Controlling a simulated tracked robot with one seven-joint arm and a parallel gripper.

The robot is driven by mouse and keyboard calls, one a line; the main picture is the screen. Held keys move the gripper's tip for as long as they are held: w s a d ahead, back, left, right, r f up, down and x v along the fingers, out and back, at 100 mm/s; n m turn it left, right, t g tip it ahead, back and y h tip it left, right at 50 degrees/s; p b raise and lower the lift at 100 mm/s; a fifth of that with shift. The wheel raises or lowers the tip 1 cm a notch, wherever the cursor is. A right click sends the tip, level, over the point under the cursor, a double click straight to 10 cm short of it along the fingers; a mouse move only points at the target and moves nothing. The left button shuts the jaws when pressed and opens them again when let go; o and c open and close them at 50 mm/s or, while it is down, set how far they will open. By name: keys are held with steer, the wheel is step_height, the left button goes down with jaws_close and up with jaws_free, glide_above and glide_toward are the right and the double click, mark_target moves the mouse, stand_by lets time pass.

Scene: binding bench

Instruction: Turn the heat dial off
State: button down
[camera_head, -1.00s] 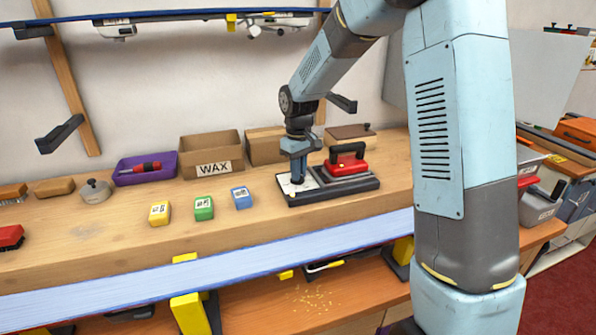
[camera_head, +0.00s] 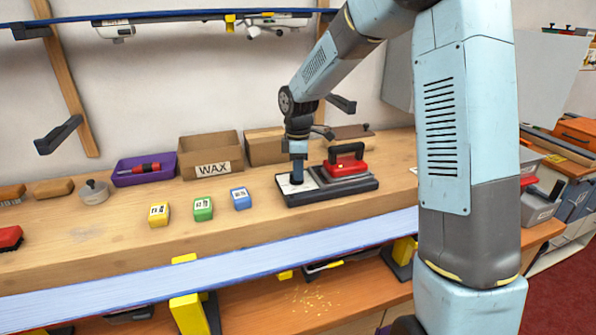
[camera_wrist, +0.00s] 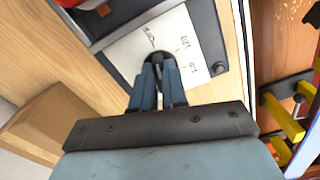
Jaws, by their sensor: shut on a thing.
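The heat dial (camera_wrist: 158,58) is a small dark knob on a white panel (camera_wrist: 128,50) with printed marks, seen in the wrist view. The panel is on the left part of a black iron stand (camera_head: 330,193). My gripper (camera_wrist: 158,74) points down at the panel, and its blue fingers are shut on the dial. The fingers cover part of the dial, so I cannot read its setting. In the head view my gripper (camera_head: 297,178) stands over the panel, and the dial is hidden there.
A red iron (camera_head: 346,165) with a black handle rests on the stand, just right of my gripper. Blue (camera_head: 241,199), green (camera_head: 203,209) and yellow (camera_head: 159,215) blocks stand to the left. A cardboard WAX box (camera_head: 211,154) is behind. A long blue-white ski (camera_head: 230,270) crosses in front.

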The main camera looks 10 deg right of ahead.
steer(key=shift+w+r+n, duration=0.1)
steer(key=shift+w+n, duration=0.05)
steer(key=shift+n, duration=0.35)
stand_by(0.3)
steer(key=c, duration=1.2)
jaws_free()
steer(key=shift+o, duration=0.2)
step_height(320, 180, up, 14)
steer(key=shift+f, duration=0.2)
